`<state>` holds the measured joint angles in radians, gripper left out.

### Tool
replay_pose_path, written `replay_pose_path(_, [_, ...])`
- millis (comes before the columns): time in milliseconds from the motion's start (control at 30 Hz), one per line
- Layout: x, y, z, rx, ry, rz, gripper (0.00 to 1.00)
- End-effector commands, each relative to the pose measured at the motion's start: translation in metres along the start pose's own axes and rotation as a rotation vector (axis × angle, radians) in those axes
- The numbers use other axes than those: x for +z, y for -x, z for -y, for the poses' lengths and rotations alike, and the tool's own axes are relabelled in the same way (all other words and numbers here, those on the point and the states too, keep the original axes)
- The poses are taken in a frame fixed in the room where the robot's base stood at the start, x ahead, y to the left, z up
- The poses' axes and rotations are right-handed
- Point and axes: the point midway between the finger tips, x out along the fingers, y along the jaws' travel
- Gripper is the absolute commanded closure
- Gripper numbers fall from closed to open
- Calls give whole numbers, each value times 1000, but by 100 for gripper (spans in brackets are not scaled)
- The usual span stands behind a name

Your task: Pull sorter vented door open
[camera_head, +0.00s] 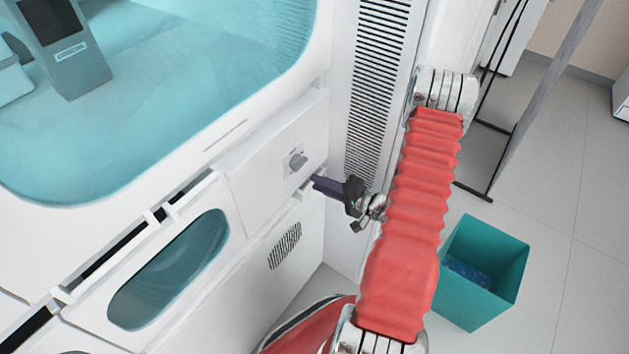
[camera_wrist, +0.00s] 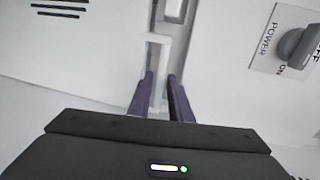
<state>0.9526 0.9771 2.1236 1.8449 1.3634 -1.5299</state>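The sorter's vented door (camera_head: 290,266) is a white lower panel with an oval of slots. It looks closed in the head view, and its slots (camera_wrist: 60,8) also show at the top left of the wrist view. A white bar-like handle (camera_wrist: 165,54) stands out by the door's edge. My gripper (camera_head: 314,184) reaches the door's upper right corner with its purple fingers. In the wrist view my gripper (camera_wrist: 160,76) has its fingers apart, one on each side of the handle. Firm contact cannot be made out.
A power knob (camera_head: 296,161) sits on the panel above the door and shows large in the wrist view (camera_wrist: 297,48). A tall slatted vent wall (camera_head: 372,90) stands to the right. A teal bin (camera_head: 484,285) is on the floor at right. Some floor shows below the door.

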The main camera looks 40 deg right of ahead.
Motion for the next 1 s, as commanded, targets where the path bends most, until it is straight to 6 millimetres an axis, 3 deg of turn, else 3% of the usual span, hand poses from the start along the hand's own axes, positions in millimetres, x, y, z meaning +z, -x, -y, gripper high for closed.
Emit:
replay_pose_path(233, [0, -26, 0, 0, 2, 2, 82])
replay_pose_path(600, [0, -30, 0, 0, 1, 0, 82])
replay_pose_path(867, [0, -30, 0, 1, 1, 0, 99])
replay_pose_path(1000, [0, -30, 0, 1, 0, -1, 100])
